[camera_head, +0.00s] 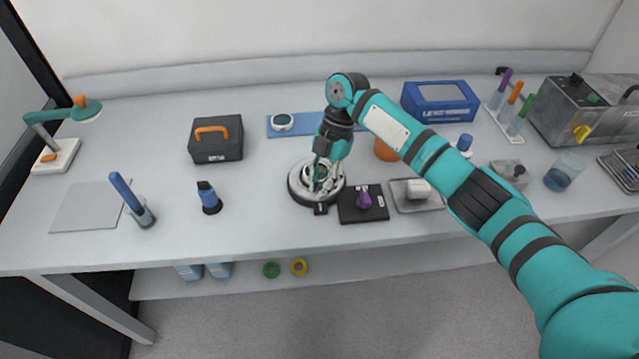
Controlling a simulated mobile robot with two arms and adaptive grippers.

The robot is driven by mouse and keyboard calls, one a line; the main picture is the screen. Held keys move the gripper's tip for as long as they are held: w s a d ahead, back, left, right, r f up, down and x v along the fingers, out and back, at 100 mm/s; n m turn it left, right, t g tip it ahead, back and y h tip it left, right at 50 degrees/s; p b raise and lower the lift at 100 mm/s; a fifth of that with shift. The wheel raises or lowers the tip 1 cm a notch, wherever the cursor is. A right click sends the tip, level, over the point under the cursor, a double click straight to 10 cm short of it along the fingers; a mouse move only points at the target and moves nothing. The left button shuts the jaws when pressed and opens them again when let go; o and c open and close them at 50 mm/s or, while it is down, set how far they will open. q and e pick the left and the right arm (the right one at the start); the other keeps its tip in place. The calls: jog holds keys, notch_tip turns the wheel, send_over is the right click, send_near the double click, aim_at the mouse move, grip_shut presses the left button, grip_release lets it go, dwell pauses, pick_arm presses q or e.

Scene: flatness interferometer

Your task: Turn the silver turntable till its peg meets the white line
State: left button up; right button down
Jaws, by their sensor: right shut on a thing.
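The silver turntable (296,190) is a round ring-shaped unit with a small black block (320,209) at its front edge, standing near the middle of the bench. My right gripper (324,184) reaches down over it from above and is shut on the turntable's peg. The fingers cover the peg and much of the disc's middle. My left gripper is out of view.
Right of the turntable lie a black plate (350,209) with a purple knob (364,197) and a grey tray (430,207) with a white block. A blue mat (290,131) is behind.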

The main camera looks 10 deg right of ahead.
jog(key=shift+w+r, duration=0.1)
jog(key=c, duration=1.4)
grip_release()
jog(key=shift+o, duration=0.2)
jog(key=v, duration=1.2)
